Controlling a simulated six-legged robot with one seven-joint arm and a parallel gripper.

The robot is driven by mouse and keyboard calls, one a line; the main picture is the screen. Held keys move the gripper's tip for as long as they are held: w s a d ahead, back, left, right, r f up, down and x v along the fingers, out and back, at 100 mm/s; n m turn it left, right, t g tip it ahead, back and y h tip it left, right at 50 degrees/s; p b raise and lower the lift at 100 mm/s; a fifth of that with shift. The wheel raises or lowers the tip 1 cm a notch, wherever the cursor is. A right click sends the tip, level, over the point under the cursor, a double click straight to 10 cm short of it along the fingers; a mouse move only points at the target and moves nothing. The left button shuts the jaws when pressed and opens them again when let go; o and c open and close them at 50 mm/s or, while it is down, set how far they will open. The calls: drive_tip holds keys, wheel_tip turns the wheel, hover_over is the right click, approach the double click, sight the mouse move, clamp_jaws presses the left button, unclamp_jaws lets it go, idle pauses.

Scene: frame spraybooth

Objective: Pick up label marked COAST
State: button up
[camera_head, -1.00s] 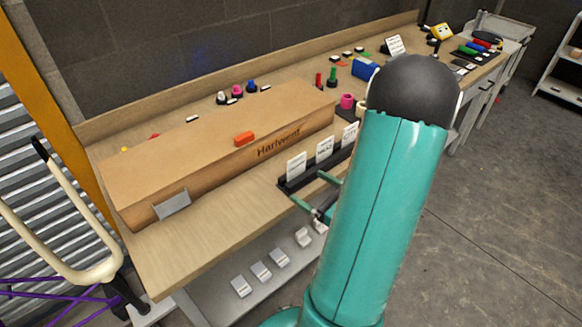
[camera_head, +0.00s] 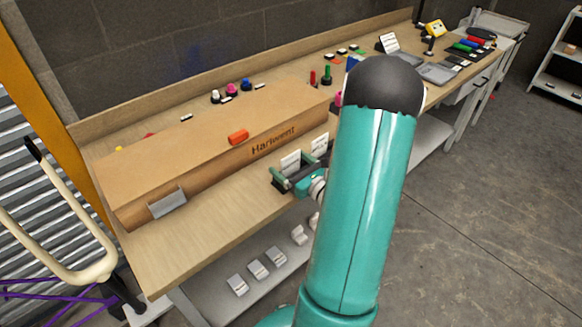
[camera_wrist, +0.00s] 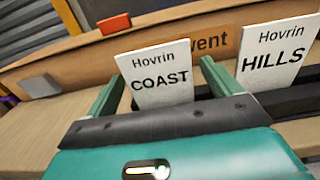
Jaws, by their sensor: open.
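The label marked COAST (camera_wrist: 160,75) is a white card reading "Hovrin COAST" that stands upright in the wrist view. It also shows in the head view (camera_head: 290,162), at the left end of the dark holder, too small to read there. My gripper (camera_wrist: 157,80) is open, with one green finger at each side of the COAST label. I cannot tell whether the fingers touch it. In the head view my gripper (camera_head: 288,172) is at the holder, partly hidden by my arm. A second label marked HILLS (camera_wrist: 277,55) stands just right of the right finger.
A long wooden box marked "Harlwent" (camera_head: 210,150) lies behind the labels, with an orange item (camera_head: 238,137) on top. The wooden bench (camera_head: 180,235) is clear at the front left. Several small grey items (camera_head: 256,270) sit on the shelf below.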

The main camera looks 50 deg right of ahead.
drive_tip(key=shift+w+d, duration=0.1)
drive_tip(key=shift+w, duration=0.9)
drive_tip(key=shift+c, duration=0.4)
drive_tip(key=c, duration=1)
drive_tip(key=shift+r, duration=0.2)
